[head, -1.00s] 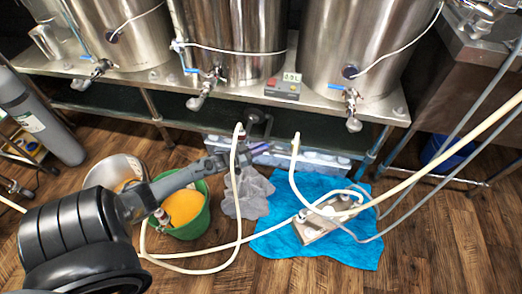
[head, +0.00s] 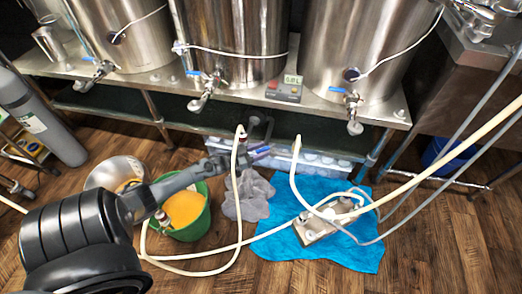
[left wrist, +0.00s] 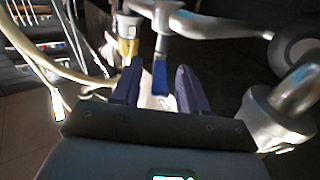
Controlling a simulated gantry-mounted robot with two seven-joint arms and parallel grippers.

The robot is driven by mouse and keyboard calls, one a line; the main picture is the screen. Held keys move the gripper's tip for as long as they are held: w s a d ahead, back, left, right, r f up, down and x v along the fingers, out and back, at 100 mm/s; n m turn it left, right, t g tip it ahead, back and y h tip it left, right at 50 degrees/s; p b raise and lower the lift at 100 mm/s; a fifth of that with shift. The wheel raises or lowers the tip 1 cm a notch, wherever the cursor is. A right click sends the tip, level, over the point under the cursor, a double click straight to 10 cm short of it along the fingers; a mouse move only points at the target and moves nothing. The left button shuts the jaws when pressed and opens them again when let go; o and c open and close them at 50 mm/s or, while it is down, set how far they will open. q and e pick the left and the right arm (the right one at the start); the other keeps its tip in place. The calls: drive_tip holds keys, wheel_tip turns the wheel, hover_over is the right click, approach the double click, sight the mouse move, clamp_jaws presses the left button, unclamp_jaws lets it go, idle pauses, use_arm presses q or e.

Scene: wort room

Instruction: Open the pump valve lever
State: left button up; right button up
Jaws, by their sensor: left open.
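The pump valve lever (left wrist: 160,78) is a blue handle on a grey metal stem in the left wrist view. It lies between the two dark fingers of my open left gripper (left wrist: 160,88), apparently without being clamped. In the head view my left gripper (head: 260,153) reaches in from the left, below the steel bench and beside the upright end of a pale hose (head: 238,150). The lever is too small there to tell from the fingertips. A metal pipe and a brass-coloured fitting (left wrist: 128,45) are just beyond the fingers. My right gripper is not in view.
Steel kettles with blue-handled taps stand on the bench (head: 150,88). On the floor are a green bucket (head: 205,222) of orange liquid, a grey cloth (head: 250,195) and a blue cloth (head: 350,250) under a small device (head: 318,228). Hoses cross the right side.

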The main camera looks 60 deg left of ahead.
use_arm(q)
drive_tip(key=shift+s+r, duration=0.1)
drive_tip(key=shift+s, duration=0.4)
drive_tip(key=s+a+p, duration=0.1)
drive_tip(key=s+p, duration=0.3)
drive_tip(key=s, duration=0.5)
drive_tip(key=shift+s, duration=0.25)
